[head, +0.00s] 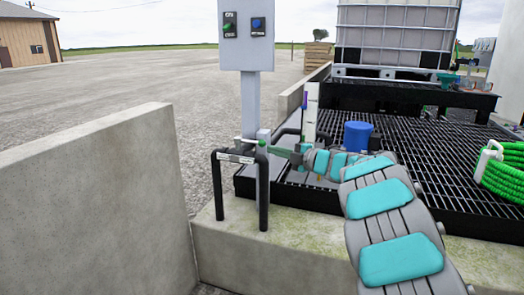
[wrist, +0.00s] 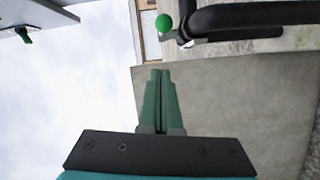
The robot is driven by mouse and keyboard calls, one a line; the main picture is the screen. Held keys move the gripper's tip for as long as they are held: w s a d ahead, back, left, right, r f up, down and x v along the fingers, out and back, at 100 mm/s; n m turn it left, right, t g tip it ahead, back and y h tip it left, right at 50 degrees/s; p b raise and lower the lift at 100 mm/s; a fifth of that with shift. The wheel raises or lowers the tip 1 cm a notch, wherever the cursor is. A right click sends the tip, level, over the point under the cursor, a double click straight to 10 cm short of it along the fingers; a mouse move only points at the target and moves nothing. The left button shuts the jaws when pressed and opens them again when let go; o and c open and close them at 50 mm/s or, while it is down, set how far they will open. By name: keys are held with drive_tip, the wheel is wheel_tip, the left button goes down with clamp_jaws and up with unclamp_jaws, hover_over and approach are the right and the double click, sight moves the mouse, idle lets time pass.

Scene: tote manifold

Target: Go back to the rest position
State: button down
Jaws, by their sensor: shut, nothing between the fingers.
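My gripper (head: 279,152) is at the end of my outstretched arm in the head view, just right of a black pipe frame (head: 263,190) with a small green knob (head: 262,143) on top. In the wrist view the two green fingers of my gripper (wrist: 160,75) lie together, shut and empty. The wrist view is turned sideways. There the green knob (wrist: 164,22) and the black pipe (wrist: 250,18) show beyond the fingertips, apart from them in the picture.
A concrete wall (head: 90,200) stands at left. A blue container (head: 357,136) stands on the black grating (head: 425,140). A green hose coil (head: 503,172) hangs at right. A white tank (head: 395,35) stands behind.

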drive_tip(key=shift+v, duration=1.15)
drive_tip(key=shift+w+d, duration=0.1)
drive_tip(key=shift+w, duration=0.05)
